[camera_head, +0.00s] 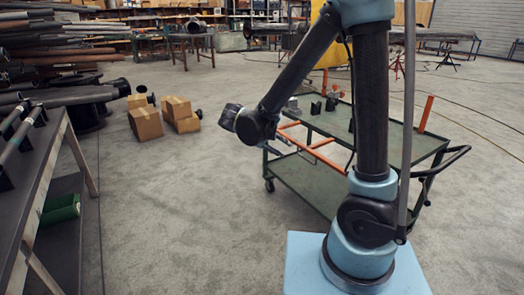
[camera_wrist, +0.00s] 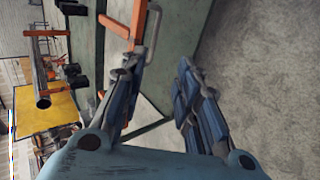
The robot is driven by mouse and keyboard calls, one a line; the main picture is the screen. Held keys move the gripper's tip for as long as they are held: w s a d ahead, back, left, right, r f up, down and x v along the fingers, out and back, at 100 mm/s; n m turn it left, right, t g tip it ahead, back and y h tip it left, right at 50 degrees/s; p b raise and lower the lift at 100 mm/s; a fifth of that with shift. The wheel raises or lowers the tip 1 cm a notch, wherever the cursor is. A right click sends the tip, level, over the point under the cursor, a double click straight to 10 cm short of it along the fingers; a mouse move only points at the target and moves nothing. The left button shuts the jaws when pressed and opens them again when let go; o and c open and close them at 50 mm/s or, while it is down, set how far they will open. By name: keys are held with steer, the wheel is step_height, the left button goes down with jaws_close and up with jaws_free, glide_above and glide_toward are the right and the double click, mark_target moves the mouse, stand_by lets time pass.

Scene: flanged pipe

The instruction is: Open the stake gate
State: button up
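The stake gate is most likely the orange bar frame (camera_head: 308,141) at the left end of the green cart (camera_head: 320,182) in the head view. In the wrist view, an orange bar (camera_wrist: 138,18) of it shows at the top centre, with a thin grey loop beside it. My gripper (camera_wrist: 163,68) is open in the wrist view, its two dark blue fingers apart with nothing clearly between them. The left finger overlaps the orange bar in the picture; whether they touch cannot be told. In the head view my arm hides part of the cart, and the fingers are hard to make out.
An orange post (camera_head: 426,114) and dark blocks (camera_head: 316,107) stand on the cart top. A black push handle (camera_head: 444,161) is at its right. Cardboard boxes (camera_head: 146,122) lie on the floor at left, near a pipe rack.

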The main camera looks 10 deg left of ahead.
steer(key=s+a, duration=0.5)
steer(key=a, duration=0.1)
steer(key=shift+r, duration=0.45)
stand_by(0.5)
steer(key=shift+s, duration=0.1)
steer(key=v, duration=0.7)
steer(key=shift+a, duration=0.2)
steer(key=shift+s+r, duration=0.1)
jaws_close()
steer(key=w+d+f+n, duration=0.1)
steer(key=w+f+n, duration=0.3)
steer(key=w+n, duration=0.3)
steer(key=w+d+f+n, duration=0.1)
steer(key=w+f+n, duration=0.35)
steer(key=w, duration=0.55)
steer(key=w+f+n, duration=0.4)
steer(key=w+n, duration=0.3)
steer(key=w, duration=0.1)
steer(key=w+d+f, duration=0.2)
steer(key=w+d, duration=0.2)
steer(key=d, duration=0.2)
steer(key=shift+w+h, duration=0.3)
steer(key=shift+w, duration=0.1)
